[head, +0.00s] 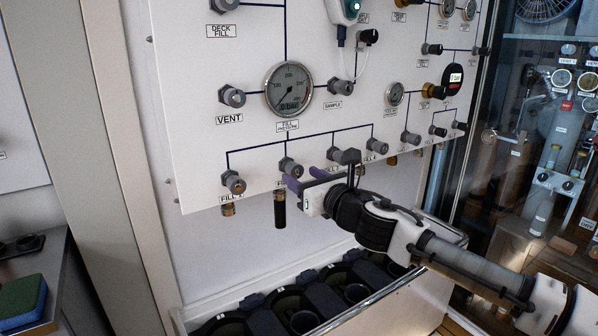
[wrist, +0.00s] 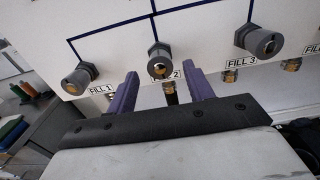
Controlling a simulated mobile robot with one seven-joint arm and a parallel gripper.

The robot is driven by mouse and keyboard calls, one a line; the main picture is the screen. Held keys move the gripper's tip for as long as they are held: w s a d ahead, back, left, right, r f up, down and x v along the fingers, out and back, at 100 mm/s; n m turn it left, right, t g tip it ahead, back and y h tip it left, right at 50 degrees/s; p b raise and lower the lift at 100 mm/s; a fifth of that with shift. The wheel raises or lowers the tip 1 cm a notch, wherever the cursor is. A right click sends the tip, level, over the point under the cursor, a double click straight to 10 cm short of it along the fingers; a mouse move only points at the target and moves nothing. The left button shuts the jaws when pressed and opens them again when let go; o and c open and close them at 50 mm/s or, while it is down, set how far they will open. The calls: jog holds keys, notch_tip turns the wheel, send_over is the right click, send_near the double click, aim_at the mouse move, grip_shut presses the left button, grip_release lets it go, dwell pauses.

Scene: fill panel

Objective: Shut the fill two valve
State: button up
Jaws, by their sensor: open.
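The fill two valve is a grey knob with a brass-coloured centre (wrist: 160,62) on the white panel, above its "2" label in the wrist view. In the head view it is the grey knob (head: 290,167) left of my gripper's fingers. My gripper (wrist: 164,76) is open, its two purple fingers spread below and to either side of the knob, holding nothing. In the head view, my gripper (head: 304,178) is in front of the panel, and hides part of the fill two label. I cannot tell whether the fingers touch the panel.
The fill one knob (wrist: 80,78) is to the left and the fill three knob (wrist: 260,41) to the right. A pressure gauge (head: 289,88) is above. A trough with dark containers (head: 262,306) stands below the panel. A glass-fronted cabinet (head: 545,110) is at the right.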

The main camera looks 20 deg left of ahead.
aim_at(294, 170)
jog(key=shift+x, duration=1.3)
jog(key=shift+c, duration=0.3)
jog(key=c, duration=0.9)
